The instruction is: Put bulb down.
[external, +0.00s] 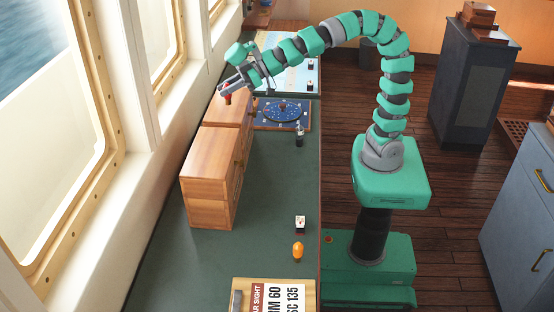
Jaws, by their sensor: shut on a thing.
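My gripper (228,90) is at the far left end of my outstretched arm, over the dark green counter's window side. It is shut on a small red bulb (227,99), whose shape is mostly hidden by the fingers. The red bulb shows just below the fingertips, in front of or over the far wooden box (230,112); I cannot tell whether it touches the box. An orange bulb-shaped thing (298,250) stands on the counter near the front, apart from my gripper.
A near wooden box (208,184) stands along the window side. A blue round chart on a board (282,112) lies right of the gripper.

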